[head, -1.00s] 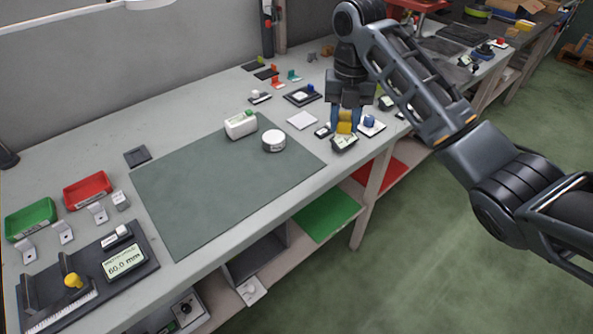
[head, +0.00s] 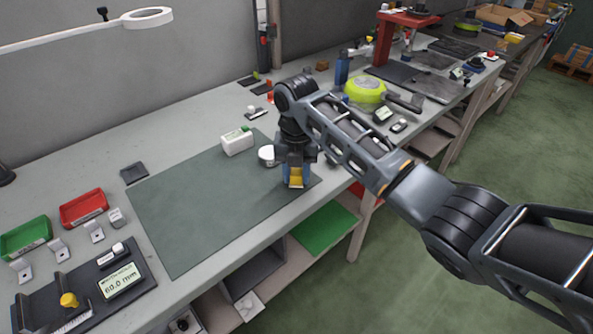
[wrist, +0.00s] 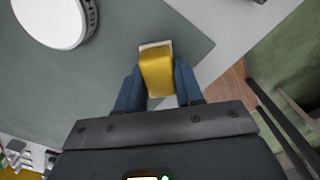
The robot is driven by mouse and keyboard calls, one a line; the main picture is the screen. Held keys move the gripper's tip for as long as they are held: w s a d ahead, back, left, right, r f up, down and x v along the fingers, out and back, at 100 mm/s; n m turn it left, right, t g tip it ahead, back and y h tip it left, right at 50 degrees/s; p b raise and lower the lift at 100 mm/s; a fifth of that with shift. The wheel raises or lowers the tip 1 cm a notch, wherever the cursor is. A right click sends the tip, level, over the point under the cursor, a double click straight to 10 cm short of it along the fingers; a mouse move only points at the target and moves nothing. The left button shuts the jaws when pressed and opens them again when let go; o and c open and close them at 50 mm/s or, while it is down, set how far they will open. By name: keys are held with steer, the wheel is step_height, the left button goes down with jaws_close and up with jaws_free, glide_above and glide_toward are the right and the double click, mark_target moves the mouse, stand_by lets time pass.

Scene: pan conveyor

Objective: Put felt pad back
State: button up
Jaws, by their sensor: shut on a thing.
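My gripper (head: 296,172) is shut on a yellow block, probably the felt pad (head: 296,181), held over the right end of the green mat (head: 205,208). In the wrist view, the yellow block (wrist: 157,72) sits between the blue fingers of my gripper (wrist: 158,80). A pale edge shows beyond the block and a pale patch below it. I cannot tell whether these belong to the block or whether it touches the mat. A white round puck (head: 267,155) lies on the mat just left of my gripper, and it also shows in the wrist view (wrist: 50,18).
A white box (head: 237,141) stands at the mat's back edge. Red (head: 84,209) and green (head: 26,239) trays and a dark fixture board (head: 140,262) are at the left. My arm hides part of the bench behind the gripper. Most of the mat is clear.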

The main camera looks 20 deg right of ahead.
mark_target(297, 171)
steer(key=shift+f, duration=0.15)
steer(key=o, duration=0.9)
steer(key=shift+o, duration=0.2)
step_height(297, 171, up, 12)
steer(key=shift+r, duration=0.2)
